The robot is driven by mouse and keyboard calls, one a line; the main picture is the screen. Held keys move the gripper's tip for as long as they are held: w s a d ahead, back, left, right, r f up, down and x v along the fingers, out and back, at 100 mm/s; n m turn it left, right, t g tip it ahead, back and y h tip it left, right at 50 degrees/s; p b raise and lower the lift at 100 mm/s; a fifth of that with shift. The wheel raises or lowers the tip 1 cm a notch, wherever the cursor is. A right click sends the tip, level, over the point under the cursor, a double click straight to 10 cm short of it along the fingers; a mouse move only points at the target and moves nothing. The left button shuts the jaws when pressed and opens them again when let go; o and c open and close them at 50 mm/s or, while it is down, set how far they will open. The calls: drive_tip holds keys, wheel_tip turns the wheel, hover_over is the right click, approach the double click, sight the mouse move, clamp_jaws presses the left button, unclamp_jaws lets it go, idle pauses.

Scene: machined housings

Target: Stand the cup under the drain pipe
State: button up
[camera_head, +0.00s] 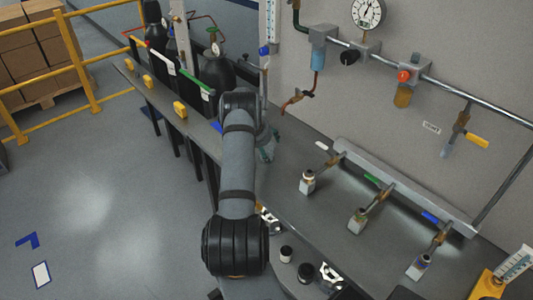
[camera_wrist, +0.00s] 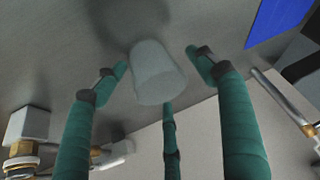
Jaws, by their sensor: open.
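A pale translucent cup (camera_wrist: 157,75) stands on the grey bench in the wrist view. My gripper (camera_wrist: 160,75) is open, with teal fingers spread around the cup; gaps show at the left and right fingers. In the head view my gripper (camera_head: 268,146) is low over the bench beside the wall, and I cannot make out the cup there. A short pipe with a yellow-handled valve (camera_head: 457,130) hangs from the wall rail at the right. A red hose (camera_head: 297,97) hangs below the blue bowl at the left. I cannot tell for certain which is the drain pipe.
A manifold (camera_head: 400,182) with three valved branches lies on the bench right of my gripper. Loose parts (camera_head: 305,272) lie near the front edge. Gas bottles (camera_head: 216,72) stand at the left behind my arm. Bare bench (camera_head: 310,225) lies in front of the manifold.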

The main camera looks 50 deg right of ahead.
drive_tip(key=shift+c, duration=1.2)
drive_tip(key=c, duration=0.7)
drive_tip(key=shift+c, duration=1.3)
